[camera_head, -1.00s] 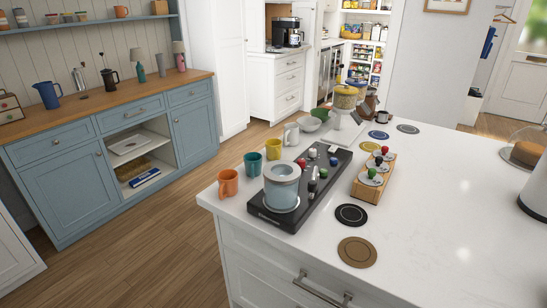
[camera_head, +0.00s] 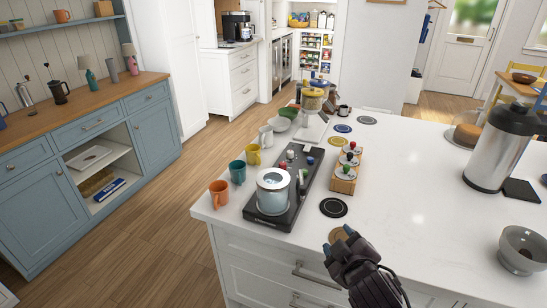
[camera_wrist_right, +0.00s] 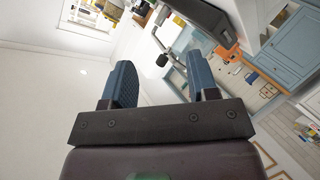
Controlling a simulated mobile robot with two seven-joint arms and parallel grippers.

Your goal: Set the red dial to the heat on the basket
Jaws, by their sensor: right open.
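A black appliance base (camera_head: 258,213) lies on the white island counter with a glass-and-white pot (camera_head: 272,191) on its near end. Behind the pot are small coloured dials, among them a red dial (camera_head: 283,166), a white one (camera_head: 290,154) and a blue one (camera_head: 310,161). Which way the red dial points is too small to tell. A wooden stand (camera_head: 343,185) with dark, red and green-topped pieces is to the right. My right gripper (camera_head: 339,241) is open and empty at the counter's near edge, over a tan coaster. It also shows open in the right wrist view (camera_wrist_right: 160,75). My left gripper is not seen.
Orange (camera_head: 219,193), teal (camera_head: 237,172) and yellow (camera_head: 252,154) mugs line the counter's left edge. A black coaster (camera_head: 333,207) lies near the stand. A steel urn (camera_head: 500,148) and grey bowl (camera_head: 522,250) stand at right. The middle right counter is clear.

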